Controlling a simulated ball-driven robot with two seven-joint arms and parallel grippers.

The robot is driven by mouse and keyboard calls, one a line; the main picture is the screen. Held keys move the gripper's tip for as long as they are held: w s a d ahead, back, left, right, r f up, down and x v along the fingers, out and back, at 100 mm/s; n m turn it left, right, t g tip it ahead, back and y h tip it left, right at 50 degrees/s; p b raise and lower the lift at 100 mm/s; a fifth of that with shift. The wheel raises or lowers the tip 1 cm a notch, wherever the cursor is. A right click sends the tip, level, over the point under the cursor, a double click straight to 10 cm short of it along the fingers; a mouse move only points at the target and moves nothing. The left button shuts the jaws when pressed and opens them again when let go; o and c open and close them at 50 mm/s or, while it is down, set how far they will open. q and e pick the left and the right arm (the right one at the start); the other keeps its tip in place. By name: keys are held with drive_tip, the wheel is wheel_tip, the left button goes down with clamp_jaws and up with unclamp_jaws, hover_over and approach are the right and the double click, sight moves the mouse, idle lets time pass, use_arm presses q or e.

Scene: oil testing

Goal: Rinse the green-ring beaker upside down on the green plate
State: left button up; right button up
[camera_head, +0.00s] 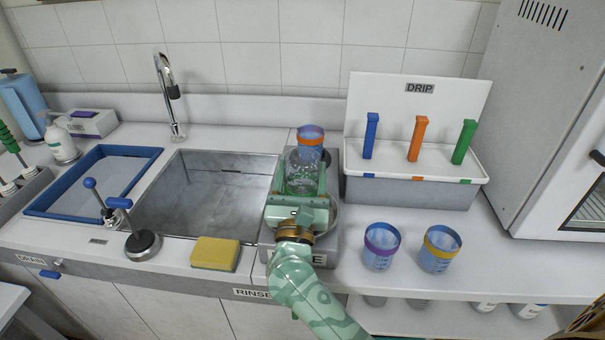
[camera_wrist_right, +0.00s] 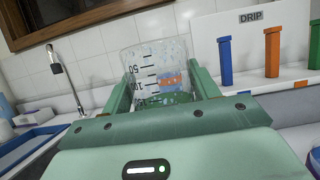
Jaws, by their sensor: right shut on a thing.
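My right gripper (camera_head: 303,185) is shut on the clear beaker (camera_head: 304,172), to the right of the sink. The beaker also shows in the right wrist view (camera_wrist_right: 148,66), between my fingers. Its scale has 50 at the top and 150 below, so it is upside down. A green band shows low on it between the fingers. The green plate cannot be made out; my gripper and the beaker cover the area under them. I cannot tell whether the beaker's rim touches anything. My left gripper is not in view.
An orange-ring beaker (camera_head: 311,137) stands just behind the held one. Purple-ring (camera_head: 380,246) and yellow-ring (camera_head: 439,248) beakers stand at right. The DRIP rack (camera_head: 410,188) has blue, orange and green posts. The sink (camera_head: 200,195) and a yellow sponge (camera_head: 215,253) lie left.

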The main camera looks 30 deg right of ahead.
sight(302, 157)
wheel_tip(302, 157, up, 6)
drive_tip(key=p, duration=0.4)
drive_tip(key=shift+f, duration=0.25)
